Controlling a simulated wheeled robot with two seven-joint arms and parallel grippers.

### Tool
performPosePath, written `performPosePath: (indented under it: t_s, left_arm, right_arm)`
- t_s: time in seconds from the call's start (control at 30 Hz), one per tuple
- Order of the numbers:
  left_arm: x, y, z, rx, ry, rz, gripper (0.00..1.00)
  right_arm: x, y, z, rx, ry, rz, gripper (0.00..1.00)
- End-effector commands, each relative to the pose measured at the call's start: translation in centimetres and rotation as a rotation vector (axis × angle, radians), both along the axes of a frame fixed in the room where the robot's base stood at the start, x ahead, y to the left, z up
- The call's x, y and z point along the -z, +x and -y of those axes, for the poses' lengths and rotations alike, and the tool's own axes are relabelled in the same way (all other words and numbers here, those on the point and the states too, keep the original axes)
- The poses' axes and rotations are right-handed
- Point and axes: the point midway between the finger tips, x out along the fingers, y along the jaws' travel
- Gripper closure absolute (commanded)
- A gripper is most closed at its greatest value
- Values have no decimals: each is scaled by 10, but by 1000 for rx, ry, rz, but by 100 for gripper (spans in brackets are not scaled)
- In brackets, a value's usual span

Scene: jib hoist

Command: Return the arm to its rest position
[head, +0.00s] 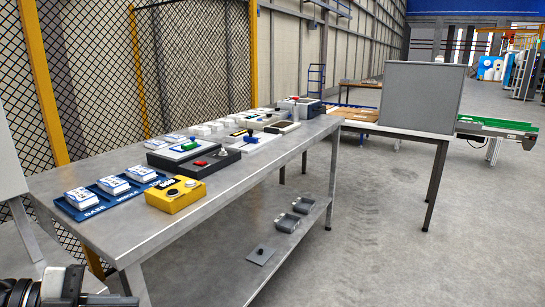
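Part of my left gripper (62,285) shows at the bottom left corner, dark with a light grey block. It is in front of the near end of a long metal table (235,190), low in the picture. The frame's lower edge cuts it off, and its fingers are not clear enough to tell open from shut. I see nothing held in it. My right gripper is not in view.
On the table are a blue tray (104,210) with white boxes, a yellow control box (176,194) and a black box with a red part (194,160). A grey panel (421,97) stands behind. Floor at right is clear.

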Motion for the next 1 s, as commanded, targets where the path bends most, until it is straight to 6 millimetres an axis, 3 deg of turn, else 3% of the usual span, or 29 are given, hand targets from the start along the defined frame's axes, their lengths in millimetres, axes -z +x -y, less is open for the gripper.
performPosePath:
  t_s: [0.1,0.17,0.3,0.37,0.53,0.73,1.0]
  left_arm:
    - [29,4,-1,-275,-248,-17,100]
    - [47,4,-2,-415,-341,-45,100]
    - [101,-8,2,-741,-503,-185,100]
    - [126,-18,10,-866,-553,-274,100]
    - [184,-55,56,-1113,-634,-571,100]
    - [209,-82,107,-1199,-665,-810,100]
    - [212,-87,116,-1205,-667,-851,100]
  right_arm:
    - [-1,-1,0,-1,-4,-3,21]
    - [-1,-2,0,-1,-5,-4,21]
    - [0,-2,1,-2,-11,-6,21]
    - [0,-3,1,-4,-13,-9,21]
    - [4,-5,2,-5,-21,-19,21]
    - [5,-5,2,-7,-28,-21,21]
    - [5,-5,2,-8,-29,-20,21]
